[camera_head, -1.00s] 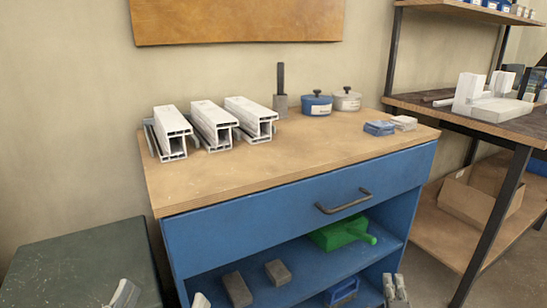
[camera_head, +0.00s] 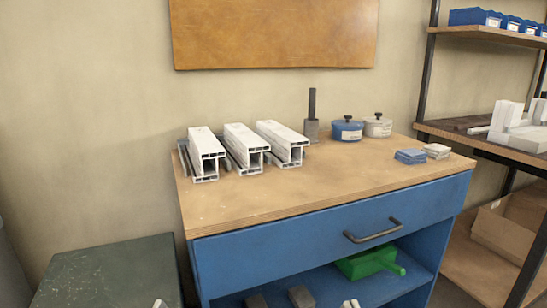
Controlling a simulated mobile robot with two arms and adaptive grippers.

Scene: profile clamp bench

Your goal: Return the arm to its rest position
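Only the tips of my grippers show, at the bottom edge of the head view. A pale tip of my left gripper (camera_head: 160,303) shows in front of the dark green surface at lower left. Pale tips of my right gripper (camera_head: 350,303) show close together in front of the cabinet's lower shelf. The rest of both grippers and arms is cut off by the frame. I cannot tell how far either is open, and no held object shows. Three white profiles (camera_head: 206,158) rest in grey holders on the wooden bench top (camera_head: 300,205), apart from my grippers.
A blue pot (camera_head: 347,131), a grey pot (camera_head: 378,127), a dark upright tool (camera_head: 312,115) and blue pads (camera_head: 411,156) stand on the bench. The blue drawer (camera_head: 330,237) is shut. A green dustpan-like thing (camera_head: 370,262) lies below. A shelf rack (camera_head: 480,140) stands right.

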